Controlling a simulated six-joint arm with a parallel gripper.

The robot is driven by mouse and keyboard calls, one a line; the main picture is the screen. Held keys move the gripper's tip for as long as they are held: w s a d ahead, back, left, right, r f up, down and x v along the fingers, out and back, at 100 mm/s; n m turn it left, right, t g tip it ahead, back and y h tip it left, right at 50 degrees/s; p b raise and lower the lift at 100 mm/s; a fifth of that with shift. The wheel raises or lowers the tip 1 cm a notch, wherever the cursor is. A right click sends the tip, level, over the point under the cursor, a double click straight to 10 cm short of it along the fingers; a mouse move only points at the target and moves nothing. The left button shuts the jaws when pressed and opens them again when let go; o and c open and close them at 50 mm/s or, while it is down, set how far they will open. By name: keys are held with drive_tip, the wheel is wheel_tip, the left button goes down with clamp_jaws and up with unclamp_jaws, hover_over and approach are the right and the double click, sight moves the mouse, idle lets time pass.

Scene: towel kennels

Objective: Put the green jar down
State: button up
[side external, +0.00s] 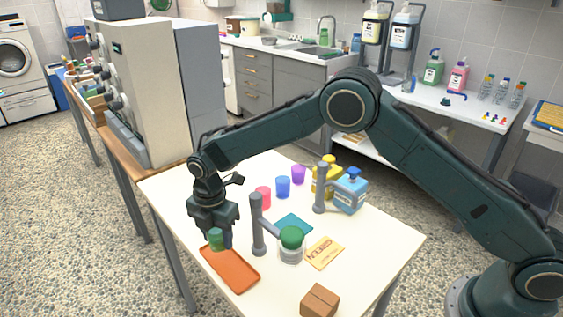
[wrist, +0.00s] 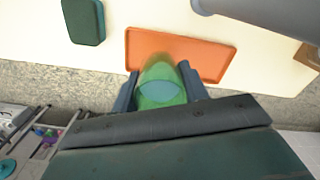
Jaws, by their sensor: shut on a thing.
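The green jar (side external: 217,239) is a small see-through green cup. My gripper (side external: 221,236) is shut on it at the left side of the table. In the wrist view the jar (wrist: 162,88) sits between the two dark fingers of my gripper (wrist: 159,80). The orange tray (side external: 237,272) is just below and in front of the jar; in the wrist view its bare surface (wrist: 205,58) shows beyond the jar. I cannot tell whether the jar touches the tray.
A grey post (side external: 257,225) with a side arm stands right of my gripper, by a green-topped clear container (side external: 291,244). A teal pad (side external: 296,222), yellow card (side external: 324,253) and brown box (side external: 319,301) lie rightward. Red (side external: 263,197), blue (side external: 283,187) and purple (side external: 298,174) cups stand behind.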

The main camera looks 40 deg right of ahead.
sight(220, 247)
drive_tip(key=shift+f, duration=0.1)
drive_tip(key=shift+f, duration=2)
drive_tip(key=shift+f, duration=0.1)
drive_tip(key=o, duration=1.1)
drive_tip(key=shift+c, duration=0.2)
wheel_tip(220, 247, up, 11)
drive_tip(key=shift+f, duration=0.1)
drive_tip(key=shift+r, duration=0.7)
